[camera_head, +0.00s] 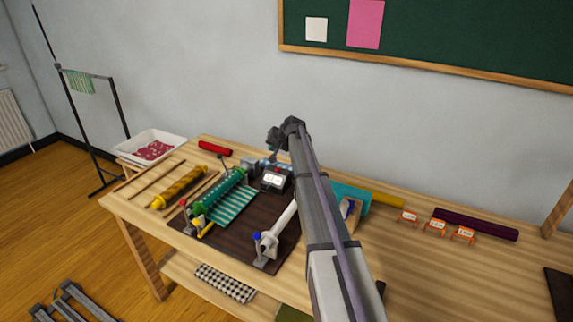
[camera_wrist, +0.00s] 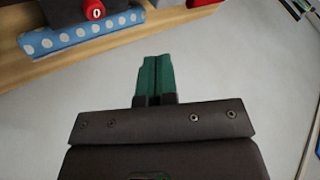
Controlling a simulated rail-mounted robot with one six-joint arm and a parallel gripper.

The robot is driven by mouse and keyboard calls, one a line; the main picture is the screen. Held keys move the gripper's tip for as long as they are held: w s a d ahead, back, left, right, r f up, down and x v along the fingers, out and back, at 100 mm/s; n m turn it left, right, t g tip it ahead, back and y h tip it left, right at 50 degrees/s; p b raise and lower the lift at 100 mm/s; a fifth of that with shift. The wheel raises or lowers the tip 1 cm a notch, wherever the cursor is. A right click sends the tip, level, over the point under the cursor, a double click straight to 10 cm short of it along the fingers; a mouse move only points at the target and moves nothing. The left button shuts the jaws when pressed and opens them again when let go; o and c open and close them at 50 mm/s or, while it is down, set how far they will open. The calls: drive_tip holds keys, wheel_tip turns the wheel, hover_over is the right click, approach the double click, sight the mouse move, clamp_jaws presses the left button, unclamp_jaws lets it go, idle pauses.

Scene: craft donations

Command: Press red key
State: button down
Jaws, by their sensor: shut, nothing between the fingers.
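A red round key (camera_wrist: 95,9) with a small white mark sits on a dark grey block (camera_wrist: 68,10) at the top left of the wrist view. My gripper (camera_wrist: 153,60) has teal fingers that are shut together and empty. The key is up and left of the fingertips in that view, with a visible gap between them. In the head view a small dark device (camera_head: 274,180) with a white face stands on the table, just below my wrist; a small red patch shows at its upper edge. The fingertips are hard to make out in the head view.
A blue polka-dot bolster (camera_wrist: 82,35) lies along the table edge in the wrist view. A green roller (camera_head: 220,190) and a white roller (camera_head: 280,228) flank the device on a dark board (camera_head: 240,241). Orange-framed cards (camera_head: 436,227) stand at right. A red roll (camera_head: 214,148) lies behind.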

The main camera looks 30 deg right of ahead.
sight(279, 168)
drive_tip(key=d, duration=0.1)
drive_tip(key=w+d, duration=0.1)
drive_tip(key=d, duration=0.1)
drive_tip(key=shift+w+d+r+m, duration=0.15)
drive_tip(key=shift+w+r+m, duration=0.15)
drive_tip(key=shift+w+r, duration=0.05)
drive_tip(key=shift+f, duration=0.15)
wheel_tip(279, 168, down, 9)
drive_tip(key=b, duration=0.8)
drive_tip(key=shift+r+b, duration=0.2)
drive_tip(key=shift+b, duration=0.2)
idle(0.9)
drive_tip(key=shift+f+b, duration=0.4)
drive_tip(key=shift+f+b, duration=0.45)
drive_tip(key=shift+b, duration=0.05)
idle(0.5)
drive_tip(key=shift+r+p, duration=0.85)
drive_tip(key=shift+p, duration=0.05)
